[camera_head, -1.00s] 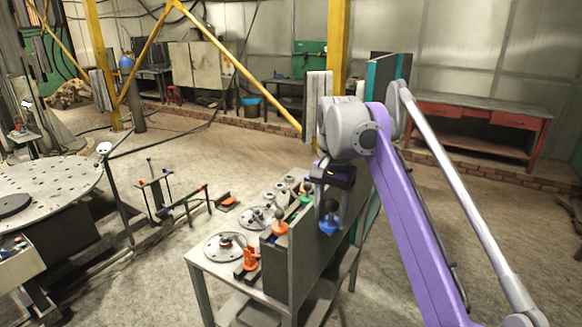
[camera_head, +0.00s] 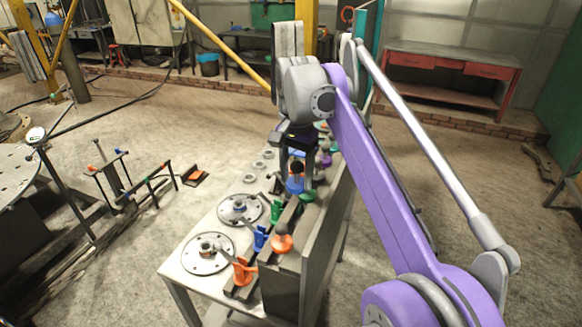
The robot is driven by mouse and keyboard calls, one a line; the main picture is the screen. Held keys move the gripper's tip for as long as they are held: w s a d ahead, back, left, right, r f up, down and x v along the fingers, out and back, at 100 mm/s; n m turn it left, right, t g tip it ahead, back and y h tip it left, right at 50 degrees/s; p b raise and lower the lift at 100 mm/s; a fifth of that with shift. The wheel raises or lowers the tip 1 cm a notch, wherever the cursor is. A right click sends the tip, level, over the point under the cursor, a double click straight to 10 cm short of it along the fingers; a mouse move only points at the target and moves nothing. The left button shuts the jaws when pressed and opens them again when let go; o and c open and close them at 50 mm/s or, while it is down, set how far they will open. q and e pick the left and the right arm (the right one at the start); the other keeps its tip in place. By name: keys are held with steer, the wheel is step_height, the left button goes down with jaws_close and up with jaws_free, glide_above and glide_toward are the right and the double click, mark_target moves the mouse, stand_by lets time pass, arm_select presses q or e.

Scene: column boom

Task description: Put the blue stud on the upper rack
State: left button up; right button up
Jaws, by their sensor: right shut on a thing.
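My right gripper (camera_head: 297,174) is shut on the blue stud (camera_head: 295,185), which has a dark round knob and a blue base. It holds the stud upright above the bench, over the row of the upper rack (camera_head: 298,230). The upper rack carries an orange stud (camera_head: 282,243) at its near end, and a green stud (camera_head: 307,196) and a purple stud (camera_head: 326,159) farther back. Whether the blue stud touches the rack I cannot tell. My left gripper is not in view.
A lower row holds an orange piece (camera_head: 242,271), a blue piece (camera_head: 260,237) and a green piece (camera_head: 276,210). Round metal flanges (camera_head: 207,253) lie on the bench left of it.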

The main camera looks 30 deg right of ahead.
mark_target(297, 195)
steer(key=shift+s+f+b, duration=0.2)
steer(key=shift+f+b, duration=0.1)
steer(key=shift+f, duration=0.5)
step_height(297, 195, down, 5)
steer(key=shift+r+b, duration=0.2)
steer(key=shift+b, duration=1)
steer(key=shift+r, duration=0.25)
steer(key=shift+w, duration=0.3)
steer(key=shift+s+a, duration=0.15)
steer(key=shift+s, duration=0.05)
arm_select(q)
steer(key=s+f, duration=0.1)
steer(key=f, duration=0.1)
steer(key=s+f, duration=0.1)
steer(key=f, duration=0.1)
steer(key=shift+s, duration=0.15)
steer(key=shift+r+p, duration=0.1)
steer(key=shift+p, duration=0.25)
arm_select(e)
steer(key=shift+f, duration=0.25)
